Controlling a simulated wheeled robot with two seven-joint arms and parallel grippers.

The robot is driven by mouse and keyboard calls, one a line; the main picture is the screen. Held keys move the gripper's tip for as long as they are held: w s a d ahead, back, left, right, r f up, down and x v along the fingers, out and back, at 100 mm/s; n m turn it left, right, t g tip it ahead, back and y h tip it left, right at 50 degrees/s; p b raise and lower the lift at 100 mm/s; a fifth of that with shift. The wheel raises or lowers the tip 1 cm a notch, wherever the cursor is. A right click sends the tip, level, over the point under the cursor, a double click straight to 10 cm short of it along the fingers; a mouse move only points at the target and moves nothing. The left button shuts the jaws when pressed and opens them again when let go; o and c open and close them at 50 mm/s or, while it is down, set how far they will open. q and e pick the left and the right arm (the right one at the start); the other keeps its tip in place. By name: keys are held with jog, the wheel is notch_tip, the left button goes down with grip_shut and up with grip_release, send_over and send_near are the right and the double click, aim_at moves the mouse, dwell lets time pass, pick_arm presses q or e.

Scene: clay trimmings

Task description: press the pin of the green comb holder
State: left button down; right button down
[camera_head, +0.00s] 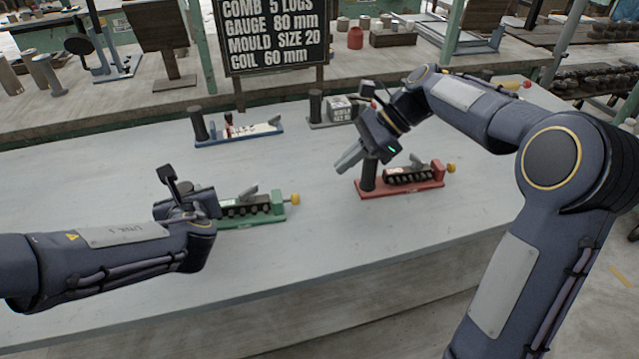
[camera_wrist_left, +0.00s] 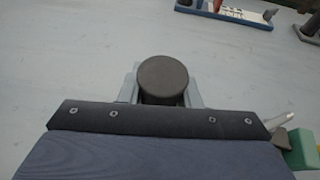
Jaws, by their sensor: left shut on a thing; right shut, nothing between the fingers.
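The green comb holder (camera_head: 276,209) lies on the grey table at centre left, with a row of dark pieces, a grey lever and a yellow-knobbed pin (camera_head: 295,199) at its right end. My left gripper (camera_head: 190,203) is at the holder's left end, hiding that part. In the left wrist view it is shut on a dark round post (camera_wrist_left: 164,76); a green block (camera_wrist_left: 302,149) shows at lower right. My right gripper (camera_head: 349,160) is shut and empty, in front of the red holder's post and away from the green pin.
A red comb holder (camera_head: 400,187) with a dark post lies right of the green one, a blue one (camera_head: 250,132) farther back. A sign (camera_head: 275,35) stands behind. The table between the green and red holders is clear.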

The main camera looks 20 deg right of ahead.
jog(key=x, duration=0.9)
jog(key=shift+a+f, duration=0.3)
jog(key=shift+a, duration=0.9)
jog(key=v, duration=1)
jog(key=shift+w+d, duration=0.1)
jog(key=shift+d, duration=0.05)
